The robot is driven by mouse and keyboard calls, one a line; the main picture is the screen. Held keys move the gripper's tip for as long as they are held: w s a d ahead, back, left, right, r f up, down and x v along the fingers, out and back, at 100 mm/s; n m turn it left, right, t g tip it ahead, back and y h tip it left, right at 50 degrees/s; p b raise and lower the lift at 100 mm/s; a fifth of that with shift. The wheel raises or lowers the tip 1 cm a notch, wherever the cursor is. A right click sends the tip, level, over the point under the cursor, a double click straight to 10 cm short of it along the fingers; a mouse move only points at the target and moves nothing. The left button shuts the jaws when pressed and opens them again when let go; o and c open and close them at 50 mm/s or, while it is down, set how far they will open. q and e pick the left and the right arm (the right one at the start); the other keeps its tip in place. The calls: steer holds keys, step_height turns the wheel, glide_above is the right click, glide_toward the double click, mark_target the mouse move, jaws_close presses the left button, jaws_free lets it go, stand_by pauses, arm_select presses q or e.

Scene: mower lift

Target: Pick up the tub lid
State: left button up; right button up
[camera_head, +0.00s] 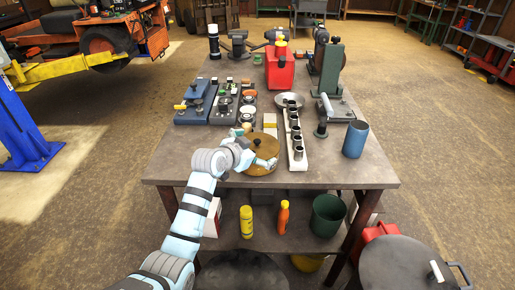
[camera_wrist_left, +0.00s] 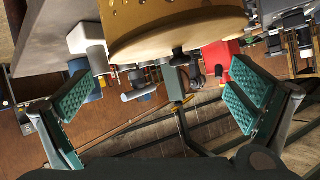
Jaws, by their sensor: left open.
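The tub lid (camera_head: 264,150) is a round brown disc near the front middle of the table in the head view. In the left wrist view, the lid (camera_wrist_left: 200,35) is at the top, with a small dark knob (camera_wrist_left: 178,52) pointing down in the picture. A gold wall with holes (camera_wrist_left: 165,12), apparently the tub, adjoins the lid there. My left gripper (camera_head: 262,161) is beside the lid in the head view, partly covering it. In the left wrist view, my left gripper (camera_wrist_left: 160,98) is open, its green pads wide apart and nothing between them; the knob lies beyond. My right gripper is not in view.
A white rack with dark cups (camera_head: 296,140) stands just right of the lid. A blue cup (camera_head: 355,139) is near the table's right edge. The front right table corner is bare.

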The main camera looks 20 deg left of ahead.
mark_target(267, 144)
arm_select(q)
steer(key=shift+x, duration=1.9)
steer(key=shift+s+r, duration=0.15)
steer(key=shift+s, duration=0.05)
steer(key=c, duration=1.3)
steer(key=shift+c, duration=0.2)
